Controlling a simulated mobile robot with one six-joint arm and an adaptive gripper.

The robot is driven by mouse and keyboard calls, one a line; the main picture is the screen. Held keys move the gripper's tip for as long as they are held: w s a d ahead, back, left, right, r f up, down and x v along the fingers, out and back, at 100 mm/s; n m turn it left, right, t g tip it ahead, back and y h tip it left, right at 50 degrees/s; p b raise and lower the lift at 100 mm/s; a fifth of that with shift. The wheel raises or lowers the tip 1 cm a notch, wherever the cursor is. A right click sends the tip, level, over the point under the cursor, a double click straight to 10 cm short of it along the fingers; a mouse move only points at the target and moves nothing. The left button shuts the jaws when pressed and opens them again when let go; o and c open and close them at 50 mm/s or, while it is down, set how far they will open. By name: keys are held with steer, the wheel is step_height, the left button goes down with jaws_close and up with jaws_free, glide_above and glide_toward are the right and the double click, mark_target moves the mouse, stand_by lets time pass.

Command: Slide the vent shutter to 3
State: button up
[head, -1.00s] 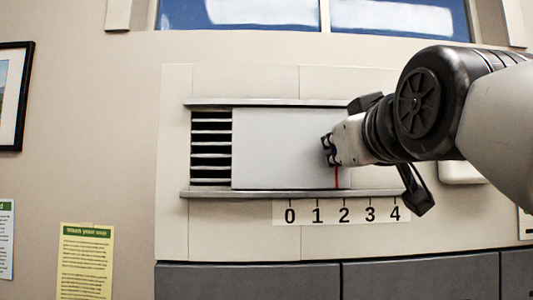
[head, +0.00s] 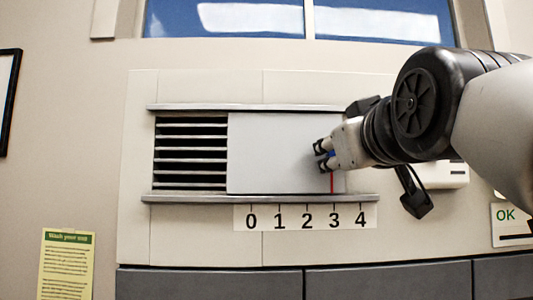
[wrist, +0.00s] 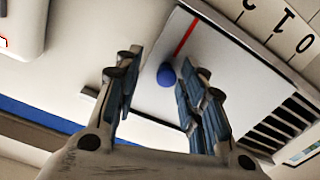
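The vent shutter is a pale flat plate (head: 272,150) between two rails, covering the right part of the vent; dark slats show to its left. Its red line (head: 332,183) stands at about the 3 mark on the number scale (head: 306,219). In the wrist view the plate (wrist: 225,70) carries the red line (wrist: 186,37) and a round blue knob (wrist: 166,75). My gripper (head: 322,156) is at the plate's right part. Its fingers are apart on either side of the knob, closer on the right finger; whether that finger touches it I cannot tell.
The lower rail (head: 200,198) runs just above the scale. A pale box (head: 445,175) is on the wall right of the vent, partly behind my arm. An OK sign (head: 507,217) is further right. Grey panels (head: 210,284) lie below, windows above.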

steer(key=s, duration=1.2)
steer(key=shift+a, duration=0.15)
